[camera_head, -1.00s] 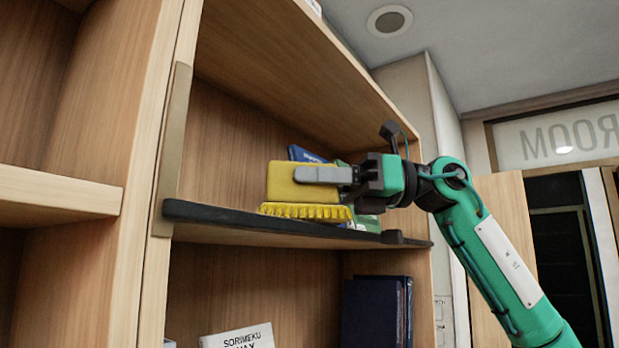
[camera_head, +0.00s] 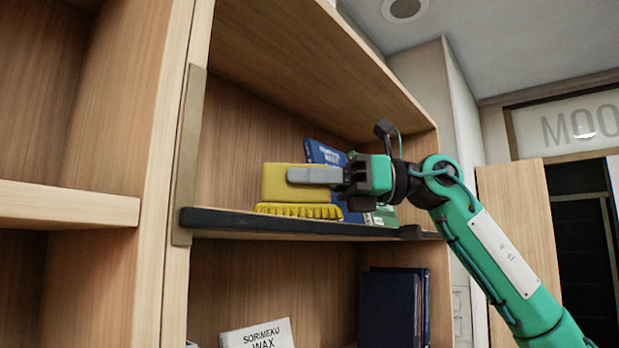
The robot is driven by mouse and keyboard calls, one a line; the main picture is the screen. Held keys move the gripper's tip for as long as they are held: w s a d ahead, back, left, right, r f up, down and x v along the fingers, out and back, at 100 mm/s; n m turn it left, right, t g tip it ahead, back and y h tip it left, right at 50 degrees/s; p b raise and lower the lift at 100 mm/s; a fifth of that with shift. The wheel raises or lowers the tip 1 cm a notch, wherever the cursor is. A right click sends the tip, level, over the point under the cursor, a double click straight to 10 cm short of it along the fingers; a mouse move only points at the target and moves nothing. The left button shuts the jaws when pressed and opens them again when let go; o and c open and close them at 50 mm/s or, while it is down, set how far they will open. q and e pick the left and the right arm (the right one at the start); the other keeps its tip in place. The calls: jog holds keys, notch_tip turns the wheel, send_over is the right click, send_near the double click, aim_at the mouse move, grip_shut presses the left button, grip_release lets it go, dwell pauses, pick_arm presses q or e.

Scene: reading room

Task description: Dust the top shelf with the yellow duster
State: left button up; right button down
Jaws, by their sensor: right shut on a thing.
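The yellow duster (camera_head: 283,184) is a block with a fringe of yellow bristles along its underside. It is at the front of the top shelf (camera_head: 300,228), which has a dark front edge. The bristles are at the shelf's surface; I cannot tell whether they touch it. My right gripper (camera_head: 315,176) is shut on the duster from the right, with its grey finger lying along the block's face. The other finger is hidden behind the duster. My left gripper is not in view.
A blue box (camera_head: 324,154) and a green item (camera_head: 384,215) stand on the shelf behind the duster and gripper. The shelf's left part looks clear.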

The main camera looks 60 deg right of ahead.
jog(key=shift+w+d+p, duration=0.15)
jog(key=shift+w+p, duration=0.55)
jog(key=shift+w, duration=1.15)
jog(key=shift+f, duration=0.1)
